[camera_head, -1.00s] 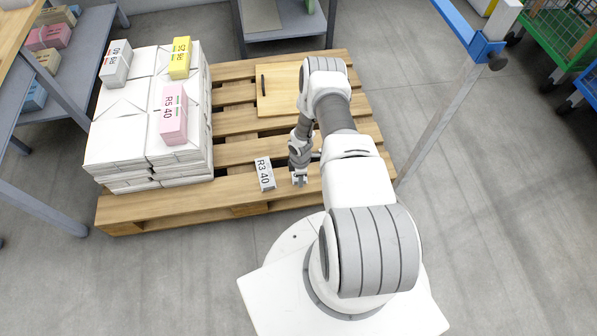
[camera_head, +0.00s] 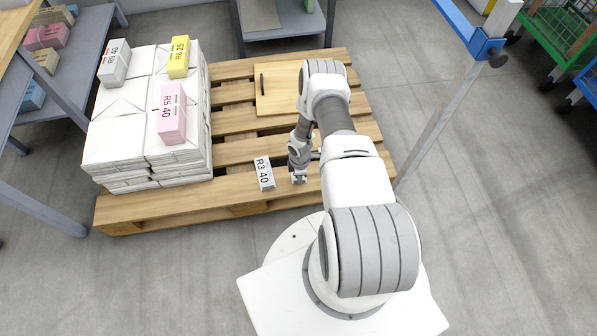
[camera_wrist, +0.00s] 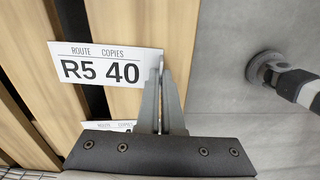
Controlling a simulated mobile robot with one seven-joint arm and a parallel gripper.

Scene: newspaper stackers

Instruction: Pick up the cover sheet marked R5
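The white cover sheet marked R5 40 (camera_wrist: 100,68) shows flat and facing the camera in the wrist view, over the pallet slats. My gripper (camera_wrist: 163,80) has its fingers close together at the sheet's right edge and appears to pinch it there. How far the sheet is above the slats I cannot tell.
Wrapped stacks (camera_head: 115,140) stand at left, bearing a pink bundle marked R5 40 (camera_head: 172,127), a yellow bundle (camera_head: 179,57) and a grey one (camera_head: 114,63). A post (camera_head: 440,120) stands right.

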